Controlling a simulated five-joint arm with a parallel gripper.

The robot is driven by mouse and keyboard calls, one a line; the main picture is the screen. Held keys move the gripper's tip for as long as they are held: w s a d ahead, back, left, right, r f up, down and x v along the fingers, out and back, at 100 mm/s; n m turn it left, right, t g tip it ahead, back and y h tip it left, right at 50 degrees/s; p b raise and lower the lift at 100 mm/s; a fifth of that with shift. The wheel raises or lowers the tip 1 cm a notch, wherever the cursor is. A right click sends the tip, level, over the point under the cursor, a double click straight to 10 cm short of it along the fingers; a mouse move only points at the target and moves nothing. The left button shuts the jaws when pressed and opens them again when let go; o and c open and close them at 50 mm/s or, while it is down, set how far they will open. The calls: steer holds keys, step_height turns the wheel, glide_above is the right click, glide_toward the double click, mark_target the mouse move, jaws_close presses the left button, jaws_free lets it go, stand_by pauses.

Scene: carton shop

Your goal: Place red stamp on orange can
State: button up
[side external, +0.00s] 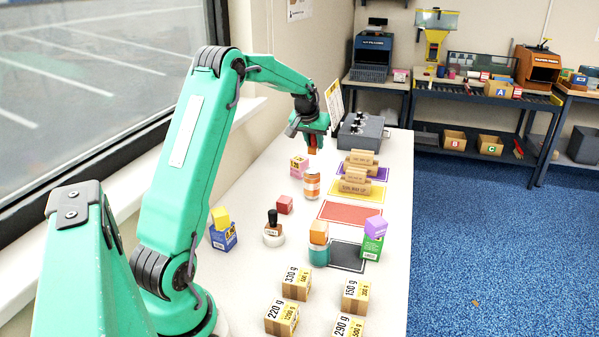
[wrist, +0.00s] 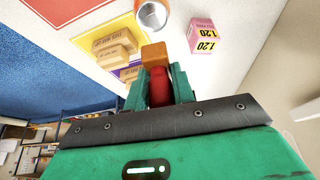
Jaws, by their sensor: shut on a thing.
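My gripper (side external: 313,139) is shut on the red stamp, holding it upright in the air. In the wrist view, the stamp's red handle (wrist: 160,86) is between the fingers and its tan block end (wrist: 155,55) points away from my gripper. The orange can (side external: 312,187), with an orange and white label and a bare metal top, stands on the white table. In the side view the stamp appears above the can with a gap between them. In the wrist view the can's open-looking round top (wrist: 152,14) lies beyond the block, apart from it.
A pink box (side external: 299,166) stands close to the can's left. A red cube (side external: 285,204), a dark-handled stamp (side external: 272,228) and an orange cube (side external: 318,232) on a teal can stand nearer. The red mat (side external: 350,215) is bare.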

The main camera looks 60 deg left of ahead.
mark_target(311, 153)
steer(key=d+r, duration=0.6)
steer(key=d, duration=0.6)
steer(key=shift+m, duration=0.3)
steer(key=a+f, duration=0.2)
steer(key=a, duration=0.1)
steer(key=a+f, duration=0.3)
steer(key=a, duration=0.1)
steer(key=s+a+f, duration=0.1)
steer(key=a+f, duration=0.1)
steer(key=a, duration=0.2)
steer(key=shift+a+f, duration=0.15)
steer(key=shift+f, duration=0.05)
steer(key=shift+f, duration=0.1)
steer(key=shift+f, duration=1.85)
steer(key=shift+f, duration=0.15)
steer(key=o, duration=1)
steer(key=v, duration=1.2)
